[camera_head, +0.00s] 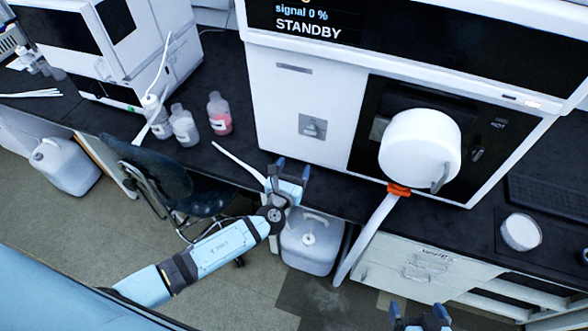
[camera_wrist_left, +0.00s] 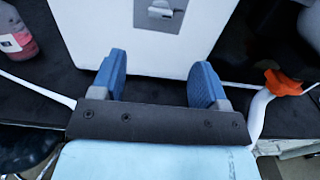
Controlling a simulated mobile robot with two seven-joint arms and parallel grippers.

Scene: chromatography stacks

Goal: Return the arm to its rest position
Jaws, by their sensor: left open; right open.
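My left arm comes in from the left in the head view, and its gripper (camera_head: 292,166) is at the front edge of the black bench, just in front of the white instrument (camera_head: 305,105) with the STANDBY screen. In the left wrist view the blue fingers of this gripper (camera_wrist_left: 159,82) are spread apart with nothing between them. The instrument's white front (camera_wrist_left: 135,40) shows beyond the fingertips. My right gripper (camera_head: 420,318) shows only by its blue fingertips at the bottom edge; they are apart, with nothing seen between them.
Bottles stand left of the instrument, one with pink liquid (camera_head: 219,114). A white hose with an orange clamp (camera_head: 398,189) hangs over the bench edge. A jug (camera_head: 310,245) stands below my left gripper, and a dark chair (camera_head: 150,170) stands to its left. Floor at lower centre is clear.

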